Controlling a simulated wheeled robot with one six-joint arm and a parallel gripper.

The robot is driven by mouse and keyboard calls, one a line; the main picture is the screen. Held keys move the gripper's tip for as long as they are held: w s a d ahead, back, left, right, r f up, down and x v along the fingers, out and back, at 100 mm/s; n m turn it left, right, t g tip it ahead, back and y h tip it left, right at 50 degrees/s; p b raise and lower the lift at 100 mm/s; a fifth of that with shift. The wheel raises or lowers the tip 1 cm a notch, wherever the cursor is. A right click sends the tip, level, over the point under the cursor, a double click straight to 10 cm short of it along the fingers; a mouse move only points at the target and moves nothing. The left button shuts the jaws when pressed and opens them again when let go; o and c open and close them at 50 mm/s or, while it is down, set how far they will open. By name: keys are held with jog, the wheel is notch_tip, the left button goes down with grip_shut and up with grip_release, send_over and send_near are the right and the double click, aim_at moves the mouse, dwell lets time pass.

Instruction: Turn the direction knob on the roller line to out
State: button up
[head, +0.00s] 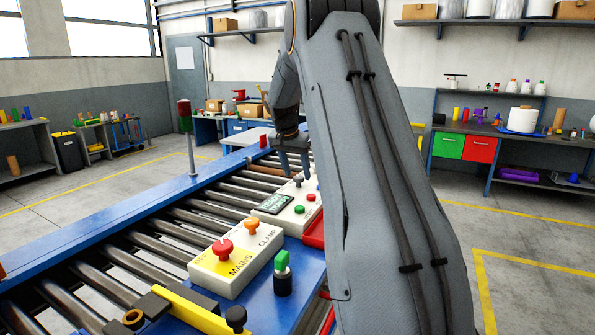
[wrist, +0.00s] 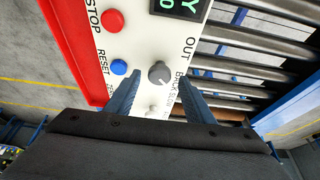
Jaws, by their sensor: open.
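The grey direction knob (wrist: 159,73) is on the white control panel (wrist: 140,40) beside the printed words OUT and BACK. A pale mark on it seems to point down and right, toward BACK. My gripper (wrist: 160,80) is open, with one blue finger on each side of the knob. I cannot tell whether either finger touches it. In the head view, my gripper (head: 294,172) reaches down over the panel (head: 292,213), with the knob (head: 298,181) by the fingertips.
A red STOP button (wrist: 113,20) and a blue RESET button (wrist: 119,67) sit left of the knob. A smaller grey control (wrist: 152,108) shows between the fingers. A yellow and white box (head: 235,262) with a red knob is nearer on the blue frame. Rollers (head: 180,232) lie beside the panel.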

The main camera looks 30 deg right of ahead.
jog(key=shift+x, duration=0.75)
jog(key=c, duration=1.1)
jog(key=shift+o, duration=0.2)
